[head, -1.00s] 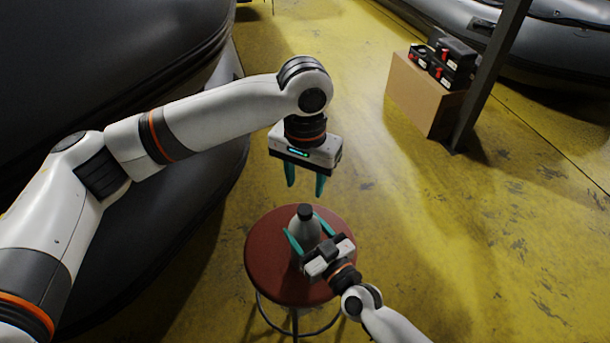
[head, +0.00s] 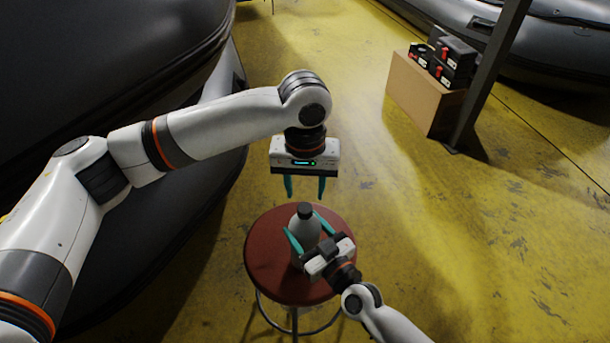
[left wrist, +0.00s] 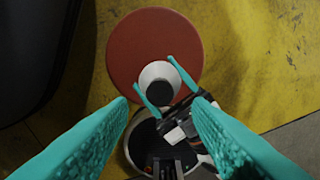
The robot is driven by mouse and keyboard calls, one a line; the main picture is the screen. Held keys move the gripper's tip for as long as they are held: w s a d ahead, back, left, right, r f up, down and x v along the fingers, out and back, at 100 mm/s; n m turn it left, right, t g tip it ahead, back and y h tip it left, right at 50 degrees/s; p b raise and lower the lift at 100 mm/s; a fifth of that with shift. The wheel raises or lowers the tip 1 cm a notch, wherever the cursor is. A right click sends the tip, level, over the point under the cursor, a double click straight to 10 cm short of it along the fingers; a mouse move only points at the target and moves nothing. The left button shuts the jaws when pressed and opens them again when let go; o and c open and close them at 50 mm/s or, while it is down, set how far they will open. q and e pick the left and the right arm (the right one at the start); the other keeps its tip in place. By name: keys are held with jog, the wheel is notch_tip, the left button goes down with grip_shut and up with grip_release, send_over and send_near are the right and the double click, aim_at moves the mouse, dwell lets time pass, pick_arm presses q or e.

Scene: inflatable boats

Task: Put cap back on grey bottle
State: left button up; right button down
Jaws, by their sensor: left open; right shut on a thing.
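The grey bottle (head: 304,230) stands upright on a round red stool (head: 268,254), with the black cap (head: 305,210) on its top. My right gripper (head: 306,232) is shut on the bottle from the front right, one finger on each side. My left gripper (head: 305,194) is open and empty above the bottle, fingers pointing down, apart from the cap. In the left wrist view, the cap (left wrist: 160,93) shows as a dark disc over the pale bottle shoulder (left wrist: 158,70), between and beyond the left fingers. Whether the cap is screwed tight cannot be told.
Dark inflatable boats (head: 110,70) fill the left side, and another boat (head: 560,45) lies at the back right. A cardboard box (head: 420,95) with black and red items on top stands beside a dark post (head: 490,75). The yellow floor around the stool's right is clear.

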aim_at(305, 208)
pick_arm(q)
jog(key=shift+f, duration=2.7)
jog(key=shift+c, duration=0.4)
grip_shut()
jog(key=m, duration=1.8)
jog(key=shift+o, duration=0.7)
grip_release()
